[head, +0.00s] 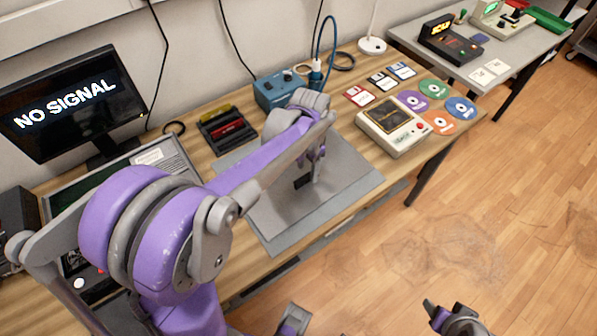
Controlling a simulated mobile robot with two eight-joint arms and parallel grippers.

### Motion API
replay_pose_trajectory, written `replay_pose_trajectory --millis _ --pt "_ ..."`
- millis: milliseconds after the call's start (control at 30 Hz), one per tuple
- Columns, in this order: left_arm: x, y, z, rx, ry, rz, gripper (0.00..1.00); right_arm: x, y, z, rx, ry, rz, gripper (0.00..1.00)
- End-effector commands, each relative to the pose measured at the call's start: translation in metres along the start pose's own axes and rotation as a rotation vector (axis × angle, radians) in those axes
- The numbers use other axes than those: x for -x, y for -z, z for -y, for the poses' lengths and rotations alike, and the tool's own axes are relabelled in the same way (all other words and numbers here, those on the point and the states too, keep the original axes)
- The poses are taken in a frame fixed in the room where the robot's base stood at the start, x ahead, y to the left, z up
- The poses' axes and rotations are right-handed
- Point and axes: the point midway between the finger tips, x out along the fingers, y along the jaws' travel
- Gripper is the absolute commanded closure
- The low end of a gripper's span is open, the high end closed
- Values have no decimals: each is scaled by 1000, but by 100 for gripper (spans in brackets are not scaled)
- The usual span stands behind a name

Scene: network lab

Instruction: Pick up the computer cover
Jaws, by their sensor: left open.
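A flat grey panel (275,212) with a small black part on it lies on a grey mat (362,186) on the wooden table; it looks like the computer cover, though I cannot be sure. My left gripper (316,168) points down just above the panel, beside the black part. It is open, and nothing shows between its fingers. My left arm hides part of the panel and mat. Parts of what seems to be my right gripper (455,318) show at the bottom edge, over the floor, away from the table; its fingers are too cut off to read.
A monitor (75,100) reading "NO SIGNAL" stands at the left. A blue box (280,90), a dark rack (226,130), floppy disks (383,81), several discs (440,121) and a beige device (393,126) surround the mat. Floor at the right is clear.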

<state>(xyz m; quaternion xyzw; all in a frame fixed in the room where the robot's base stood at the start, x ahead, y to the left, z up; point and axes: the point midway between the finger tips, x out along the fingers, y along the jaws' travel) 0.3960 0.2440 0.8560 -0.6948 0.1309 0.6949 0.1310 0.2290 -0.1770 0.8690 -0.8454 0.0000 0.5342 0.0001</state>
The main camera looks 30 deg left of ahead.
Motion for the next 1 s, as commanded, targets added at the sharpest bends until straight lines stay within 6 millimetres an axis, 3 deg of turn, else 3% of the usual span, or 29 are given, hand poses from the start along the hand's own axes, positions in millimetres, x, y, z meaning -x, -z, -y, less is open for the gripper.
replay_pose_trajectory --millis 200,467,767,800,1000 --pt "-26 0 1 0 0 0 43 -2 -2 0 0 0 1 40" --pt "-28 0 1 0 0 0 43 -2 -2 0 0 0 1 40" --pt "-28 0 1 0 0 0 96 -2 -2 0 0 0 1 40" --pt "-28 0 1 0 0 0 100 -2 -2 0 0 0 1 40" --pt "-28 0 1 0 0 0 100 -2 -2 0 0 0 1 40"
